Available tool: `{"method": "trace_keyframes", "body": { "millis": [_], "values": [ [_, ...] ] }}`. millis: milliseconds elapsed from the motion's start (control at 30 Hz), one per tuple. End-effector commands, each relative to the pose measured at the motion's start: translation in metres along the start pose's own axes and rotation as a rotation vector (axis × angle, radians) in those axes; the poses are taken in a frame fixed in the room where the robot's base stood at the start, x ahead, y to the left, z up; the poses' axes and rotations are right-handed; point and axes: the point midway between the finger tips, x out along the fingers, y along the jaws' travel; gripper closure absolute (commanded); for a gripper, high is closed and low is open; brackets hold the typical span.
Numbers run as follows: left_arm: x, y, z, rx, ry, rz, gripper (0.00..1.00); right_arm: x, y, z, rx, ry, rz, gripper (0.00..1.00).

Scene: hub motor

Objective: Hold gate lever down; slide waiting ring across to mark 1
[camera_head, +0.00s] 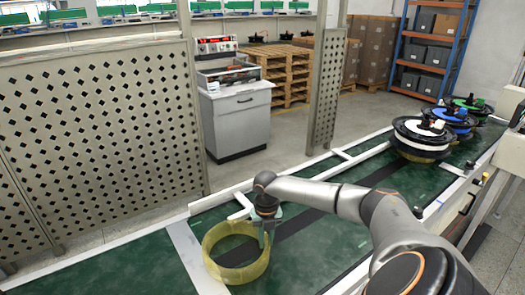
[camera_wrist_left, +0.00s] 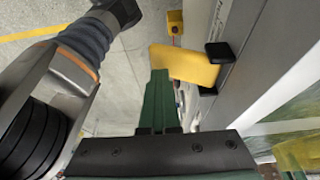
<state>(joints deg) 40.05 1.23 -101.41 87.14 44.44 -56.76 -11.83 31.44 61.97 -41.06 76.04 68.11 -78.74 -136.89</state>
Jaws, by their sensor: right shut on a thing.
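A translucent yellow ring (camera_head: 236,272) sits on the green conveyor at the lower middle of the head view, partly over a pale cross band (camera_head: 183,243). My right gripper (camera_head: 267,232) is shut on the ring's far right wall. In the left wrist view, a yellow lever plate (camera_wrist_left: 183,67) with black end pieces sticks out from the grey conveyor side. My left gripper (camera_wrist_left: 158,98) shows as a green finger reaching up beside the plate; contact and jaw opening are unclear. A yellow curved edge, likely the ring (camera_wrist_left: 300,153), shows at lower right. No mark number is readable.
Wheel hubs (camera_head: 422,137) with black rims stand at the far right end of the conveyor (camera_head: 115,268). White rails (camera_head: 355,162) edge it. A perforated fence (camera_head: 90,140) stands behind it. The belt left of the ring is clear.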

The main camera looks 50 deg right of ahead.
Motion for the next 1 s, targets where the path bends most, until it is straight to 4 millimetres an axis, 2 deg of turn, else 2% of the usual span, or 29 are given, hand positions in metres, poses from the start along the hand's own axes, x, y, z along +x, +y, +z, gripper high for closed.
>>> {"method": "trace_keyframes", "body": {
  "millis": [33, 600, 900, 933, 1000],
  "values": [
    [0.003, -0.004, 0.009, -0.005, -0.020, -0.008, 1.00, 0.000, -0.003, 0.002, 0.001, -0.002, 0.002, 1.00],
    [0.003, -0.004, 0.009, -0.005, -0.021, -0.008, 1.00, -0.001, -0.010, 0.005, 0.001, -0.002, 0.003, 1.00],
    [0.003, -0.004, 0.009, -0.005, -0.021, -0.008, 1.00, 0.000, -0.022, 0.010, 0.002, -0.002, 0.002, 1.00],
    [0.003, -0.004, 0.009, -0.005, -0.021, -0.008, 1.00, 0.000, -0.023, 0.010, 0.000, -0.001, 0.002, 0.80],
    [0.003, -0.004, 0.009, -0.005, -0.021, -0.008, 1.00, 0.000, -0.022, 0.010, 0.000, -0.002, 0.003, 0.72]
  ]
}}
